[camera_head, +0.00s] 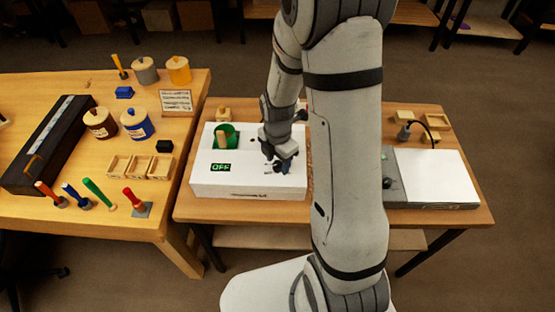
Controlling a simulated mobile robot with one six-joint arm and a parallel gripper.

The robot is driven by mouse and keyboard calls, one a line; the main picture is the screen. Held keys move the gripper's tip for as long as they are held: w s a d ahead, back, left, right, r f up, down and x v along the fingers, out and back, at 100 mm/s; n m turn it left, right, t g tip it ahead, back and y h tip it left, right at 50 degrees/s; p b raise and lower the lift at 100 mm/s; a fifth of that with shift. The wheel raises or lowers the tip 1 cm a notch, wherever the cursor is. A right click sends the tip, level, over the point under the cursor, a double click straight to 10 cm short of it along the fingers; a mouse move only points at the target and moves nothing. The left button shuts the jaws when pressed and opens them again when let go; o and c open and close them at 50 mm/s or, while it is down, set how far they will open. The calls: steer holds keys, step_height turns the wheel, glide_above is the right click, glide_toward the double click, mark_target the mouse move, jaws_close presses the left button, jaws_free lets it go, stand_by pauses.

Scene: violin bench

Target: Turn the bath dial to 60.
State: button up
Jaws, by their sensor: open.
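The bath is a white box (235,184) on the right-hand wooden table, left of my arm. A green round pot (224,136) with a wooden piece in it is set in its top. A small display (220,168) on its top reads OFF. My gripper (280,166) is over the right part of the box's top, pointing down, with its jaws open. The dial cannot be made out; my gripper covers that part of the box. I cannot tell whether the gripper touches anything.
My arm hides the table's middle. Right of it is a flat white-topped device (433,176) with a lamp-like black cable (424,128). The left table holds a long black case (48,145), lidded jars (137,124), wooden trays (140,167) and several coloured-handled tools (98,193).

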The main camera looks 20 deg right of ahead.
steer(key=shift+f, duration=0.25)
steer(key=c, duration=1)
